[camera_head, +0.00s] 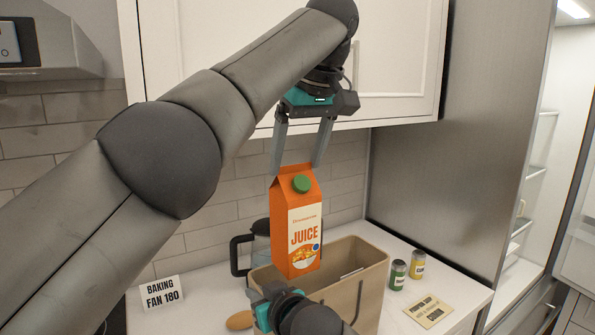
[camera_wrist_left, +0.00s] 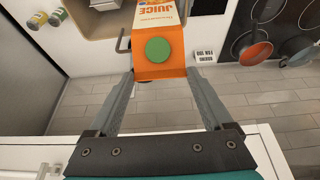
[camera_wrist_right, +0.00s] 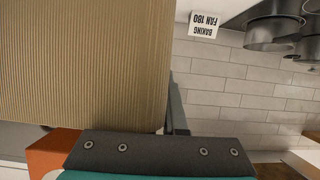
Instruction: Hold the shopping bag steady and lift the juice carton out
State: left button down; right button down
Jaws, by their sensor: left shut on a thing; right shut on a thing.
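The orange juice carton (camera_head: 305,225) stands upright over the open top of the tan shopping bag (camera_head: 366,280), most of it above the rim. I cannot tell whether its bottom clears the rim. My left gripper (camera_head: 297,168) is shut on the carton's top from above, and the left wrist view shows the carton (camera_wrist_left: 160,70) between its fingers (camera_wrist_left: 160,88). My right gripper (camera_head: 260,300) is low at the bag's left side, shut on the bag wall. In the right wrist view the ribbed bag (camera_wrist_right: 85,65) fills the left and hides most of the fingers.
A glass pot (camera_head: 241,254) stands behind the bag. A baking fan sign (camera_head: 163,291) and a wooden spoon end (camera_head: 239,320) are to the left. Green (camera_head: 398,275) and yellow (camera_head: 417,265) jars and a note card (camera_head: 429,309) are to the right. Upper cabinets (camera_head: 400,60) hang close behind my left gripper.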

dwell(0.4)
jog(key=c, duration=0.9)
grip_release()
